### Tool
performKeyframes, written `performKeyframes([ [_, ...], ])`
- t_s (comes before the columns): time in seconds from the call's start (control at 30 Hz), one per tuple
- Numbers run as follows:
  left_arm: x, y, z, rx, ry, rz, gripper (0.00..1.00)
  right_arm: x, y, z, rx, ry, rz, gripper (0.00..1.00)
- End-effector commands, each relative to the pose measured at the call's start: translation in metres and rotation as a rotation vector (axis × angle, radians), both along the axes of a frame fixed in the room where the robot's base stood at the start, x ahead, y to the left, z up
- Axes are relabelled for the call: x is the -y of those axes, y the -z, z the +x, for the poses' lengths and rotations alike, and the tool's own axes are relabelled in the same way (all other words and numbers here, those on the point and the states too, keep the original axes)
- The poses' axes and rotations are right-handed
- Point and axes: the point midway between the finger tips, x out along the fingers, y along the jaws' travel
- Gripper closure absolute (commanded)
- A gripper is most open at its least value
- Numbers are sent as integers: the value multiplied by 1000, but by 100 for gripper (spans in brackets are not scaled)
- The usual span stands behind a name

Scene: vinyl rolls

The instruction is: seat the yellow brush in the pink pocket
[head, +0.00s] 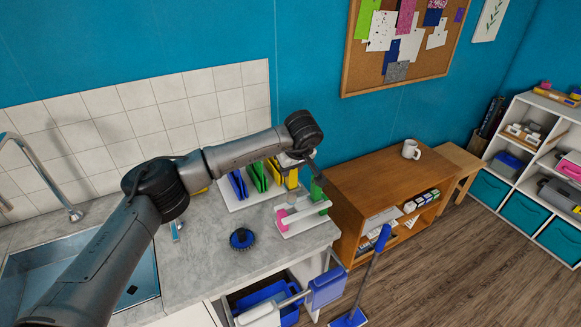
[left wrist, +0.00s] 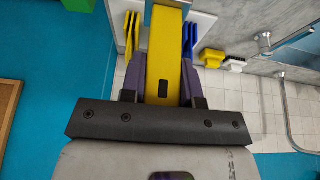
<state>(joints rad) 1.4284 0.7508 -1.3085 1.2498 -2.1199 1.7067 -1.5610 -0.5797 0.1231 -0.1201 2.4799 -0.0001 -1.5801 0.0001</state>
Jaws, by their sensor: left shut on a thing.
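My left gripper (head: 297,162) is above the far right part of the counter, seen from the side. In the left wrist view, its fingers (left wrist: 163,82) are shut on a long yellow piece, which I take to be the yellow brush (left wrist: 166,48). Its far end runs toward the top edge of that view. In the head view, yellow (head: 291,179) shows below the gripper, but I cannot tell brush from holder there. A pink piece (head: 282,214), apparently the pink pocket, stands on a white rack (head: 303,224) in front of the gripper. My right gripper is not in view.
Blue (head: 238,185) and green (head: 258,176) upright pieces stand behind, left of the gripper. A green piece (head: 316,190) stands right of the pink one. A round blue brush (head: 242,239) lies on the counter. The sink (head: 85,285) is left; a wooden cabinet (head: 375,175) is right.

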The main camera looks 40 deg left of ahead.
Motion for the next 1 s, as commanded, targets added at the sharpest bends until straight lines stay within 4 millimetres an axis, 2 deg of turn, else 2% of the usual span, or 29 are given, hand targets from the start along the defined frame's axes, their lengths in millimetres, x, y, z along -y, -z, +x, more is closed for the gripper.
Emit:
performKeyframes([
  [0.3, 0, 9, 0, 0, 0, 0, 100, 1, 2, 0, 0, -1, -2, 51],
  [1.0, 0, 15, 0, -1, 0, 0, 100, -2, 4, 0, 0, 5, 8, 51],
])
